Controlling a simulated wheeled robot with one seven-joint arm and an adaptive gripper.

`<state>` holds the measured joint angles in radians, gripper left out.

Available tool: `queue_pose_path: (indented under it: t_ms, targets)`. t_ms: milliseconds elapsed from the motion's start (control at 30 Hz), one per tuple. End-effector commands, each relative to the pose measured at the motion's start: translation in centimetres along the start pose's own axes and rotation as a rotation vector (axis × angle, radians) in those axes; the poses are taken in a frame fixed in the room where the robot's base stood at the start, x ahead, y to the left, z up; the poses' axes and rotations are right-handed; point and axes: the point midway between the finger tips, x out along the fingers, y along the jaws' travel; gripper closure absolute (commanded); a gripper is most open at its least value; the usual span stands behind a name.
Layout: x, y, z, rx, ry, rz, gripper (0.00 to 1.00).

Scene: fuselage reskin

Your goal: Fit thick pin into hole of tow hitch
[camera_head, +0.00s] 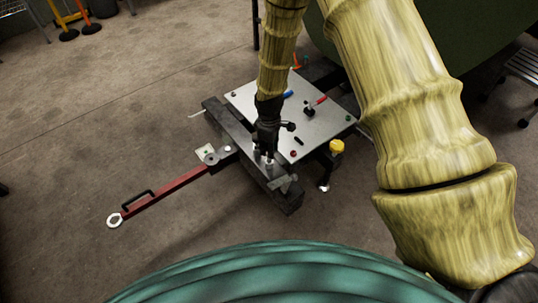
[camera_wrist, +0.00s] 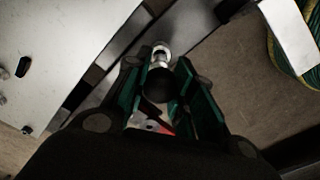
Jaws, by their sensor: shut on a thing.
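My gripper (camera_head: 264,157) is over the dark beam (camera_head: 232,127) at the front of the metal-topped cart. In the wrist view, my gripper (camera_wrist: 158,80) has its green-lined fingers on either side of a dark round knob (camera_wrist: 158,84) with a shiny silver end (camera_wrist: 160,54), which looks like the thick pin. The red tow bar (camera_head: 165,190) has a ring at its far-left end and joins a grey hitch fitting (camera_head: 212,157) left of my gripper. The fingers hide most of the pin in the head view. I cannot make out the hole.
The cart's pale top plate (camera_head: 285,110) carries a red-handled tool (camera_head: 316,102) and small coloured knobs. A yellow cap (camera_head: 336,146) stands at its right side. Floor left of the cart is mostly clear.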

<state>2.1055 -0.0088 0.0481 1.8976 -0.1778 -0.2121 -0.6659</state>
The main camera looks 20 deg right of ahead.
Motion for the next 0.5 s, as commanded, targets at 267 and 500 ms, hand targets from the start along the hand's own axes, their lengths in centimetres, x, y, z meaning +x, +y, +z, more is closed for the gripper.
queue_pose_path:
  t_ms: [267, 500]
  targets:
    - [-0.63, 0.00, -0.01, 0.000, 0.000, 0.000, 1.00]
    - [-1.08, 0.00, 0.00, 0.000, 0.000, 0.000, 1.00]
